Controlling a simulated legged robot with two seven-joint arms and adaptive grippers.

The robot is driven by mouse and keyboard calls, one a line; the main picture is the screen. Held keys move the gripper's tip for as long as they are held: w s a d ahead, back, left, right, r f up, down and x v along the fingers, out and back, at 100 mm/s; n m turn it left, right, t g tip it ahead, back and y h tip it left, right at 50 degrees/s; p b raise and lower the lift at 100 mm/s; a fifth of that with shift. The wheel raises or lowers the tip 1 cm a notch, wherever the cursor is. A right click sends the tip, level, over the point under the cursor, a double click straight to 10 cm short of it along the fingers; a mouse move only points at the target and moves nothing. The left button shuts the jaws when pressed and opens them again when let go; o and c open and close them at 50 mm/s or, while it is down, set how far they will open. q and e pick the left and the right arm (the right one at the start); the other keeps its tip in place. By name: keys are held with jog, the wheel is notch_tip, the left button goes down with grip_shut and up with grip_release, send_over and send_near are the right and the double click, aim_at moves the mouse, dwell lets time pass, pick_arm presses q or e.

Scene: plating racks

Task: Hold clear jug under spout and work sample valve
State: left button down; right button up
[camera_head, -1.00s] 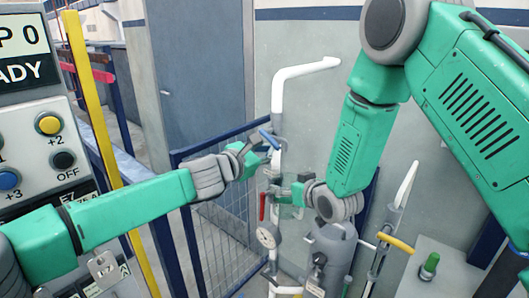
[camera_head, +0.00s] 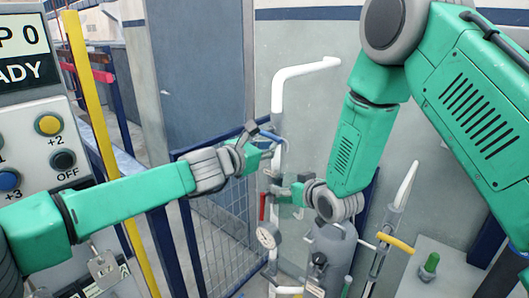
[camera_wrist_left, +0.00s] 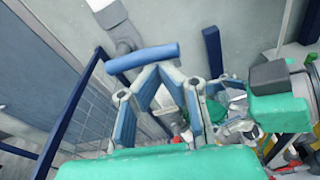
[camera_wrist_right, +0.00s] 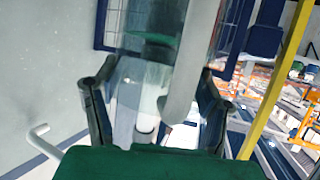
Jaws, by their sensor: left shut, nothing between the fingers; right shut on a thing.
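The blue valve lever (camera_wrist_left: 142,57) lies across the end of my left fingers in the left wrist view. My left gripper (camera_head: 262,138) is shut and empty beside the white standpipe (camera_head: 277,98); I cannot tell whether its tips touch the lever. My right gripper (camera_wrist_right: 152,95) is shut on the clear jug (camera_wrist_right: 130,75), which sits between its fingers. A white tube (camera_wrist_right: 190,60) reaches down at the jug in the right wrist view; I cannot tell whether its end is inside. In the head view the jug is faint and partly hidden by the right gripper.
A red lever (camera_head: 262,206) and a round gauge (camera_head: 268,235) are low on the pipework. A grey tank (camera_head: 332,250) stands below my right gripper. A yellow-handled pipe (camera_head: 396,243) is at right. Blue mesh fencing (camera_head: 222,235) stands behind my left arm.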

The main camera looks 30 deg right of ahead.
dwell(0.3)
pick_arm(q)
jog(key=s+a+f, duration=0.2)
jog(key=s+a, duration=0.2)
jog(key=a, duration=0.6)
jog(key=shift+a+f, duration=0.2)
jog(key=shift+f, duration=0.05)
pick_arm(e)
jog(key=shift+s+a+r, duration=0.1)
jog(key=shift+s+a, duration=0.45)
jog(key=shift+a, duration=0.2)
jog(key=shift+s+a, duration=0.5)
jog(key=shift+a, duration=0.2)
jog(key=s+a, duration=0.5)
jog(key=a, duration=0.2)
jog(key=shift+s, duration=0.15)
